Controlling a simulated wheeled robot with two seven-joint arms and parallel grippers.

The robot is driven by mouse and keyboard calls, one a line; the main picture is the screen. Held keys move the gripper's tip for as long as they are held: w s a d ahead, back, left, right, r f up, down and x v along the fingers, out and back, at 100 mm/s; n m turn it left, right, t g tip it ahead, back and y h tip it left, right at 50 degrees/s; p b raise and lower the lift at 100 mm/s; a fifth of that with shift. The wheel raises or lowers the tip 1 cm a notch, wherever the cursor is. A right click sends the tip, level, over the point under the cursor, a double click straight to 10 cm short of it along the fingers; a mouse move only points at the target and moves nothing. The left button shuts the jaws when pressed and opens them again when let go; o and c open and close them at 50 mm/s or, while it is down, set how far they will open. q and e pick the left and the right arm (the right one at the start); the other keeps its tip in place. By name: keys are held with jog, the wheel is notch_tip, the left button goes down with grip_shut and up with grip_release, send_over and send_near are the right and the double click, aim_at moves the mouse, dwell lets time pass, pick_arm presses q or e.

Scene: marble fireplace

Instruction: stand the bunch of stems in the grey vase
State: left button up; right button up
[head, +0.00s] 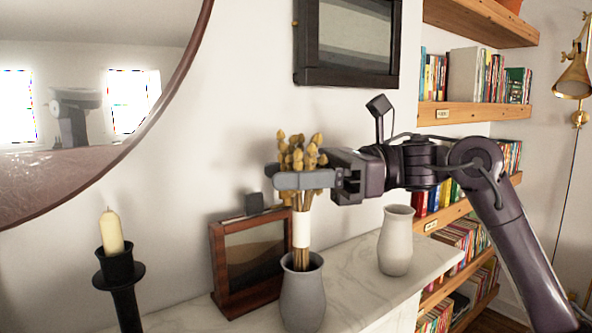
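The bunch of stems (301,229) is upright, with yellow-brown heads on top and a white wrap around its middle. My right gripper (304,180) reaches in from the right and is shut on the bunch just below the heads; one finger crosses in front and the far finger is mostly hidden. The grey vase (303,301) stands on the marble mantel directly below. The lower stem ends show at the vase's mouth and seem to be just inside the rim; how deep they go is hidden. My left gripper is not in view.
A paler vase (396,242) stands to the right on the marble mantel (353,263). A wooden picture frame (219,266) stands close left of the grey vase. A black candlestick (121,272) with a candle is further left. Bookshelves (473,116) fill the right behind my arm.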

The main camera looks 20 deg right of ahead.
jog(key=o, duration=0.5)
jog(key=shift+c, duration=0.2)
jog(key=d+b, duration=0.2)
jog(key=d, duration=0.5)
jog(key=shift+s+d, duration=0.25)
jog(key=shift+d, duration=0.15)
